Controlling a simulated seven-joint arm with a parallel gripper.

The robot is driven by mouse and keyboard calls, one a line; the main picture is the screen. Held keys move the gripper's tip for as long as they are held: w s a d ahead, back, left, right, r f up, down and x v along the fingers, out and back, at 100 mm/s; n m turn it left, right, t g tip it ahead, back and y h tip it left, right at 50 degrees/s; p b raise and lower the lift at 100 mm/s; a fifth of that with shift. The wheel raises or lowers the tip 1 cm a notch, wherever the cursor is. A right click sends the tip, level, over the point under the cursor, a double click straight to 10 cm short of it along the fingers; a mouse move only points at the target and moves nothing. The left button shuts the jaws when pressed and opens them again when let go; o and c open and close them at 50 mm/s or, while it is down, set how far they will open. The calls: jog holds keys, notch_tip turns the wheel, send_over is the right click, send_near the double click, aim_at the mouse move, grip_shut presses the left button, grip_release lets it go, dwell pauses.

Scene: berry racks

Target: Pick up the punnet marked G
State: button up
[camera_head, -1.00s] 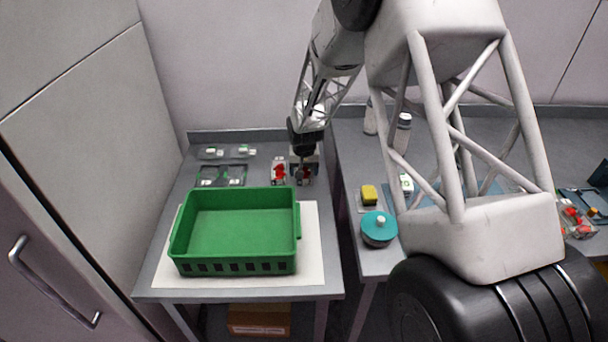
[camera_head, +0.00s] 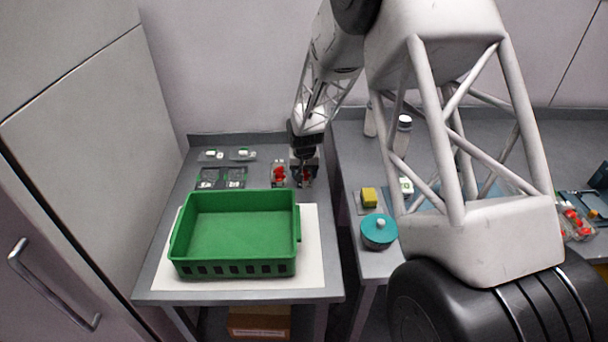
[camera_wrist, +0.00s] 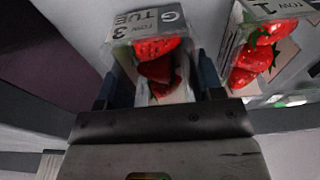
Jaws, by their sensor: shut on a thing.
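The punnet marked G (camera_wrist: 150,62) is a clear box of red strawberries with a label reading G, TUE and 3 in the wrist view. My gripper (camera_wrist: 158,90) is shut on it, with one dark finger along each side. In the head view my gripper (camera_head: 304,178) is at the back right of the left table, and the punnet is mostly hidden by it. I cannot tell whether the punnet still touches the table.
Another strawberry punnet (camera_head: 278,174) stands just left of my gripper; it also shows in the wrist view (camera_wrist: 258,52). A green crate (camera_head: 236,266) sits on a white mat in front. Empty-looking holders (camera_head: 222,178) lie at the back left. A teal-lidded pot (camera_head: 378,232) stands on the right table.

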aim_at(304, 172)
jog(key=shift+r, duration=0.15)
jog(key=shift+r, duration=0.5)
notch_tip(304, 172, up, 3)
jog(key=shift+s+f, duration=0.1)
jog(key=shift+s, duration=0.05)
jog(key=s+d, duration=0.1)
jog(key=s, duration=0.4)
jog(key=s+d+r, duration=0.1)
jog(key=s, duration=0.4)
jog(key=s+d, duration=0.1)
jog(key=s, duration=0.4)
jog(key=shift+s+r, duration=0.15)
jog(key=shift+s, duration=0.05)
